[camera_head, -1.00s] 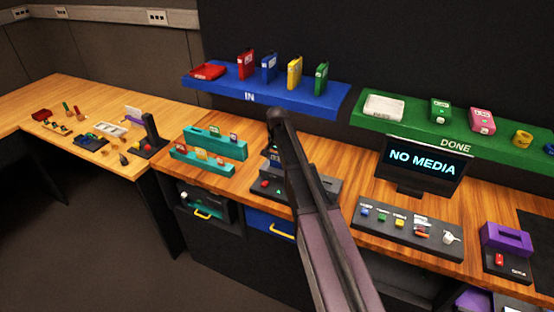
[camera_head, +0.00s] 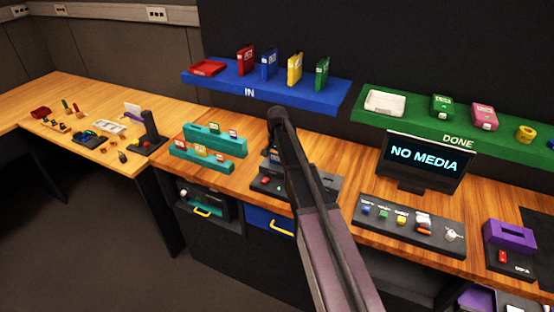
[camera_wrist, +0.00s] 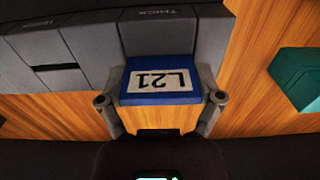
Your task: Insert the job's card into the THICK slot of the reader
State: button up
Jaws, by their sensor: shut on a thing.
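My gripper (camera_wrist: 162,98) is shut on a blue card (camera_wrist: 128,97) with a white label reading L21, upside down in the wrist view. One finger is on each side of the card. The card's far edge meets the grey reader (camera_wrist: 158,38), in line with the section marked THICK. I cannot tell how far, if at all, the card is inside the slot. The monitor (camera_head: 422,160) reads NO MEDIA.
Another reader section with a dark slot (camera_wrist: 55,67) lies left in the wrist view. A teal rack (camera_head: 215,140) with small cards stands left of the reader. A button panel (camera_head: 410,223) and a purple-topped box (camera_head: 510,235) stand to the right. Blue IN shelf (camera_head: 265,88) and green DONE shelf (camera_head: 470,128) are behind.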

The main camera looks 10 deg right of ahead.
jog(key=shift+f+b, duration=0.45)
jog(key=shift+f, duration=0.1)
jog(key=o, duration=0.9)
jog(key=shift+r, duration=0.1)
